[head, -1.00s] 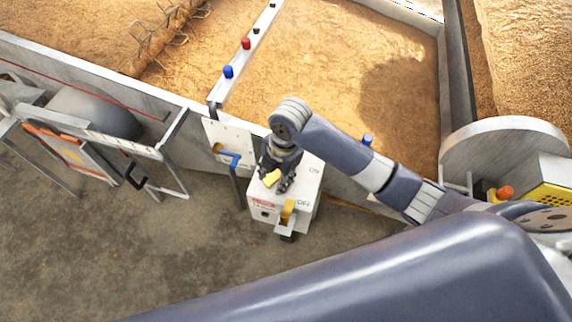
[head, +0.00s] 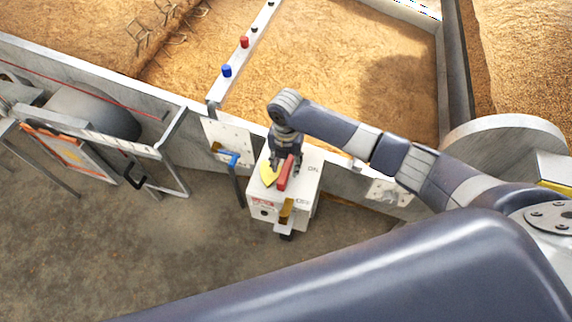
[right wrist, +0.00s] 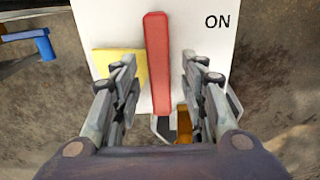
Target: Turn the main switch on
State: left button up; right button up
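My right gripper (head: 287,163) is over the top of the box. In the right wrist view, its fingers (right wrist: 158,88) are spread on either side of the red lever (right wrist: 157,62), with gaps on both sides. The ON label (right wrist: 217,21) is to the right of the lever there. My left gripper is not in view.
A blue handle (head: 229,158) on a white panel (head: 226,133) stands just left of the box. A metal frame with a black handle (head: 135,177) is farther left. Grain-filled bins (head: 340,60) lie behind the low wall. Floor in front is clear.

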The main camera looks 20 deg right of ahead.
jog(key=shift+f, duration=0.85)
grip_shut()
